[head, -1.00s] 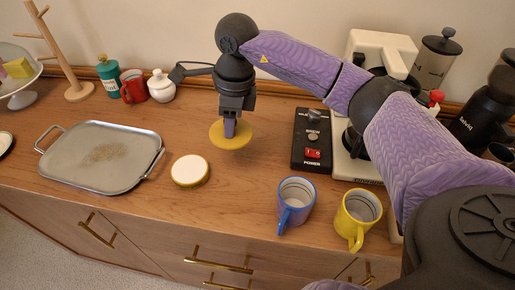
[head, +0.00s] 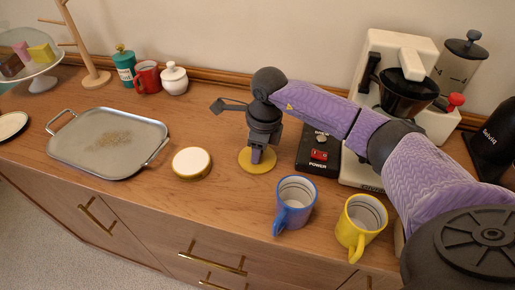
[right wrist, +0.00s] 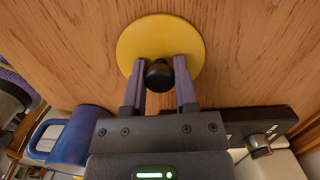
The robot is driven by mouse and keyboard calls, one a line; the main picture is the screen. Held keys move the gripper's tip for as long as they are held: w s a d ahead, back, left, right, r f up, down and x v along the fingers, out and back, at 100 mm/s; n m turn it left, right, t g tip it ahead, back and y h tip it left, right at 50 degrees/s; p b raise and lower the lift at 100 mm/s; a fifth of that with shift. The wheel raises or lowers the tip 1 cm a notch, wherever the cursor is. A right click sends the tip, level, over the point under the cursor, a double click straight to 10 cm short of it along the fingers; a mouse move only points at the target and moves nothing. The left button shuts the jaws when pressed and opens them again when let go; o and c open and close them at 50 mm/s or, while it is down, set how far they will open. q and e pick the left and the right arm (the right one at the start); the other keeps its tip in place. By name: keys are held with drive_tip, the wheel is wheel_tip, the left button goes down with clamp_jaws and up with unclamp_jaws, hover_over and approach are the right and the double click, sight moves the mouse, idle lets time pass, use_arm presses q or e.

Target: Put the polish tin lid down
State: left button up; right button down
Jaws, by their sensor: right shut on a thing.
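The polish tin lid is a flat yellow disc (head: 245,160) with a black knob (right wrist: 159,74), which shows in the right wrist view. My right gripper (head: 256,157) points down and is shut on the knob, one finger on each side. The lid lies level at the wooden top; I cannot tell whether it touches the wood or hangs just above it. The open polish tin (head: 191,162), round and yellow with a pale top, stands to the left of the lid, apart from it. My left gripper is not in view.
A blue mug (head: 295,204) and a yellow mug (head: 360,225) stand near the front edge. A black switch box (head: 318,155) and the coffee machine (head: 400,60) are right of the lid. A metal tray (head: 108,143) lies left. Bare wood surrounds the lid's front and left.

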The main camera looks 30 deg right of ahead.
sight(264, 158)
drive_tip(key=shift+c, duration=2)
unclamp_jaws()
drive_tip(key=shift+f, duration=0.1)
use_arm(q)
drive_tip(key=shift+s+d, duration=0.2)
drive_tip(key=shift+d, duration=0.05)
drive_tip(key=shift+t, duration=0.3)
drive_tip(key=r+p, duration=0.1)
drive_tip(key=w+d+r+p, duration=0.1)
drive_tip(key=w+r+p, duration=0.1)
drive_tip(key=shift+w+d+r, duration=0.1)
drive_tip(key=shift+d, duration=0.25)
use_arm(e)
wheel_tip(264, 158, up, 12)
drive_tip(key=s+d, duration=0.1)
